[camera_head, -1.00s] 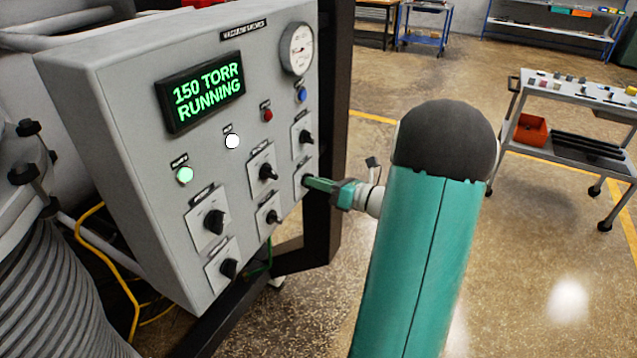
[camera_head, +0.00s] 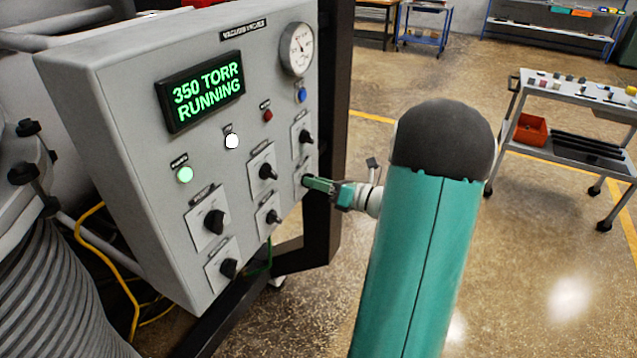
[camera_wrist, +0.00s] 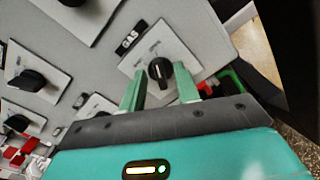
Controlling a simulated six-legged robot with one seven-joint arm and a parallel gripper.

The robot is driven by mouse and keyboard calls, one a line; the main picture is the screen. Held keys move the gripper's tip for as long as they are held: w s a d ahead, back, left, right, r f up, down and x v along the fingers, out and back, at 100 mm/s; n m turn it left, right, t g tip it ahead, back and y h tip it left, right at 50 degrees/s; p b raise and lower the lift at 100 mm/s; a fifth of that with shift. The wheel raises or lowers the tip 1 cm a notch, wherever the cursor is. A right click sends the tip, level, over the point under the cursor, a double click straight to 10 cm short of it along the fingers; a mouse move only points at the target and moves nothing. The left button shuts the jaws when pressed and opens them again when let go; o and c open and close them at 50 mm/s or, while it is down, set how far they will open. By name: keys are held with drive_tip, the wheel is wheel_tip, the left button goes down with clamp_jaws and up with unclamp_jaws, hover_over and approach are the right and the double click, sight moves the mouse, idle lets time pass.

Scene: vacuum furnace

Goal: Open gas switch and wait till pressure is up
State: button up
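The grey control panel (camera_head: 135,150) carries a green display (camera_head: 205,90) reading "350 TORR RUNNING". The gas switch, a black knob (camera_wrist: 159,71) on a light plate beside the "GAS" label (camera_wrist: 127,43), shows in the wrist view with its white mark toward the top. My gripper (camera_wrist: 160,73) is open, with its green fingertips on either side of the knob and visible gaps between. In the head view my gripper (camera_head: 310,183) is at the panel's lower-right switch, which it partly hides. A round dial gauge (camera_head: 297,50) sits at the panel's upper right.
Other black knobs, such as one at the lower left (camera_head: 214,222), sit close by. A green lamp (camera_head: 185,174) and a white lamp (camera_head: 232,141) are lit. A dark frame post (camera_head: 335,120) stands behind the panel. A cart (camera_head: 570,140) is at right, beyond open floor.

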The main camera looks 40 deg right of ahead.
drive_tip(key=v, duration=1.3)
drive_tip(key=shift+s, duration=0.4)
drive_tip(key=shift+r, duration=0.1)
